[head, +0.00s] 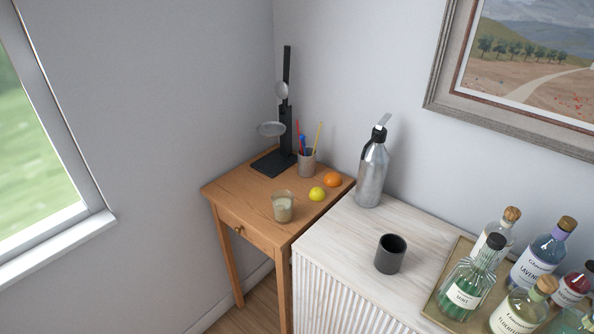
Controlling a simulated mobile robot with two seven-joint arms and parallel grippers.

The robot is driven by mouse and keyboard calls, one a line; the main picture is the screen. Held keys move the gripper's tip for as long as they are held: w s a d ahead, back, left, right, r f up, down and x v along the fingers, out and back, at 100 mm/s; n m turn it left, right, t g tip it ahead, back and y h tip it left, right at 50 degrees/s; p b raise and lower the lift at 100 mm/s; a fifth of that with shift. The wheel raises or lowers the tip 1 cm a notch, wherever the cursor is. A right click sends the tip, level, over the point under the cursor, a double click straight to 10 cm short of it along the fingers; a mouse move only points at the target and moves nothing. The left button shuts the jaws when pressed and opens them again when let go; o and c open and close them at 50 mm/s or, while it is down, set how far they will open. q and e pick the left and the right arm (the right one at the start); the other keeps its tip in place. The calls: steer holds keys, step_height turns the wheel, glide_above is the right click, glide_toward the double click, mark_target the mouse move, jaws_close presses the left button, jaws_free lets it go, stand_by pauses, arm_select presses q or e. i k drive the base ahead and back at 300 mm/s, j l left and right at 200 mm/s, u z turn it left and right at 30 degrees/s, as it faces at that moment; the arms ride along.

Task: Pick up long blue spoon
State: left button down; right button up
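A thin blue item (302,144) stands in a small grey cup (307,164) on the wooden side table, between a red and a yellow stick. It is too small to tell whether it is a spoon. Its lower part is hidden inside the cup. No other long blue thing shows in the head view. Neither of my grippers is in view.
The wooden table (237,196) also holds a black stand (287,125) with silver discs, a candle glass (282,207), a lemon (317,194) and an orange (333,180). The white cabinet (338,232) bears a metal bottle (372,175), a dark cup (390,254) and a tray (446,284) of bottles.

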mark_target(302, 136)
steer(key=i+j, duration=0.25)
steer(key=j, duration=0.3)
steer(key=i+j+z, duration=0.1)
steer(key=j, duration=0.2)
steer(key=i+j+z, duration=0.15)
steer(key=j, duration=0.2)
steer(key=i+j+z, duration=0.1)
steer(key=j, duration=0.25)
steer(key=i, duration=0.05)
